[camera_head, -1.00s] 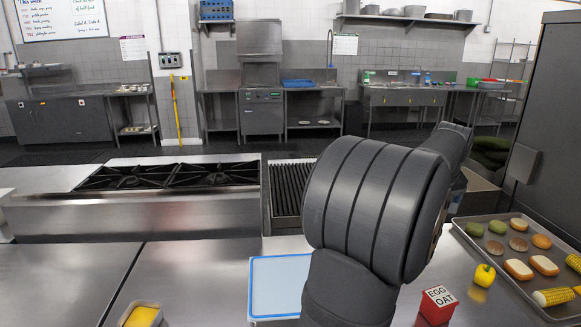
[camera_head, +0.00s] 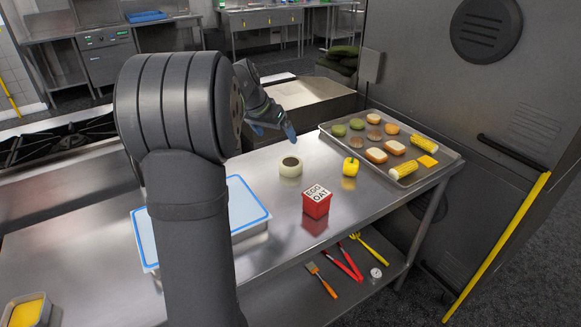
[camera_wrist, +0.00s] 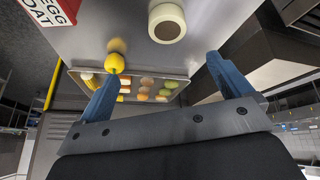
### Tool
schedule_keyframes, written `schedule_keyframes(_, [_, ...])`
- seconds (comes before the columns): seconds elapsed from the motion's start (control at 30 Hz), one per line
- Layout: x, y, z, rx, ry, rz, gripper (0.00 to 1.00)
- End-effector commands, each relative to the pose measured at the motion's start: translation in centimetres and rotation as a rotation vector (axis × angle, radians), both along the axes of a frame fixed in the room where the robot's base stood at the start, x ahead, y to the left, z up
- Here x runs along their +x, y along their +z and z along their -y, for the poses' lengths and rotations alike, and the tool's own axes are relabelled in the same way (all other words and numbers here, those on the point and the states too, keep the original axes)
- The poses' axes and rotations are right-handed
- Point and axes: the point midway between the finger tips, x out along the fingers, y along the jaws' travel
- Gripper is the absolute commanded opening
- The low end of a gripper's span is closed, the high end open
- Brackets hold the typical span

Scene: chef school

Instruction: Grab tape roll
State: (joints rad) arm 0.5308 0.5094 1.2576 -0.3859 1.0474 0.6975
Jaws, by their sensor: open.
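A cream-coloured tape roll (camera_head: 290,166) with a dark centre lies flat on the steel counter (camera_head: 270,200). In the wrist view the tape roll (camera_wrist: 167,22) shows at the top, beyond the fingertips and a little right of the middle. My gripper (camera_head: 273,129) is behind and slightly left of the roll in the head view, above the counter and apart from the roll. Its blue fingers are spread wide with nothing between them, as the wrist view also shows (camera_wrist: 162,75).
A red box (camera_head: 317,200) lettered "EGG OAT" and a yellow pepper (camera_head: 350,167) stand near the roll. A tray (camera_head: 440,165) of buns and corn lies at right. Tongs (camera_head: 345,262) and other utensils lie on the lower shelf.

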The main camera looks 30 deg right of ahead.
Motion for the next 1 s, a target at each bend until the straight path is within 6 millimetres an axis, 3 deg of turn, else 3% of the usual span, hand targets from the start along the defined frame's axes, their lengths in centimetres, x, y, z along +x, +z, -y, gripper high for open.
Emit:
schedule_keyframes(0.2, [1.5,-1.0,-1.1,-0.044,-0.193,0.090,0.96])
schedule_keyframes(0.4, [1.8,-1.6,-1.1,-0.058,-0.255,0.123,0.96])
schedule_keyframes(0.8, [2.7,-8.4,3.2,-0.057,-0.258,0.122,0.96])
schedule_keyframes(1.0, [3.0,-10.9,4.8,-0.057,-0.257,0.124,0.96])
